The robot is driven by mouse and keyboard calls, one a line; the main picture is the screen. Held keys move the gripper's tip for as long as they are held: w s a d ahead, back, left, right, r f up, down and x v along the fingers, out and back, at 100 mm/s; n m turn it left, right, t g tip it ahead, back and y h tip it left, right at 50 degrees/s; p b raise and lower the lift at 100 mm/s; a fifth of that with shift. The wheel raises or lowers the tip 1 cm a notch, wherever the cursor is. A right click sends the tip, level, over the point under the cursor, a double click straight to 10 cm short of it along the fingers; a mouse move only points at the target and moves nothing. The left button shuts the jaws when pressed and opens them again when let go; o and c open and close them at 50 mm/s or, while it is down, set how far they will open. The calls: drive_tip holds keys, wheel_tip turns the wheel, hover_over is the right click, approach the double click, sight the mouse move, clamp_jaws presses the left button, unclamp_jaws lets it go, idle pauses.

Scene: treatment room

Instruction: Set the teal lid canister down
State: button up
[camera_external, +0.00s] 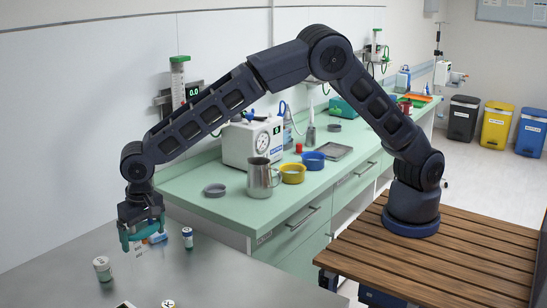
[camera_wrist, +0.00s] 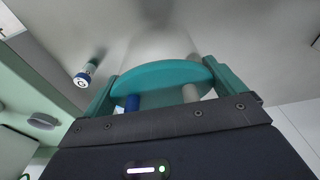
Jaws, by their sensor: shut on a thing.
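The teal lid canister shows in the wrist view as a round teal lid (camera_wrist: 162,75), held between the two teal fingers of my gripper (camera_wrist: 166,84). In the external view my gripper (camera_external: 143,236) points down over the steel table (camera_external: 222,272) at lower left, shut on the canister. A pale, marked part of the canister (camera_external: 138,249) shows below the fingers; the rest is hidden by the gripper. I cannot tell whether its bottom touches the table.
A white-lidded item (camera_external: 168,303) is at the front edge. The table's right part is clear.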

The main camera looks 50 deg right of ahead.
sight(146, 249)
drive_tip(key=shift+f, duration=2.55)
drive_tip(key=shift+f, duration=0.1)
drive_tip(key=o, duration=0.7)
drive_tip(key=r, duration=0.4)
drive_tip(key=s+r, duration=0.1)
drive_tip(key=r, duration=0.7)
drive_tip(key=shift+s, duration=0.25)
drive_tip(key=shift+r, duration=0.1)
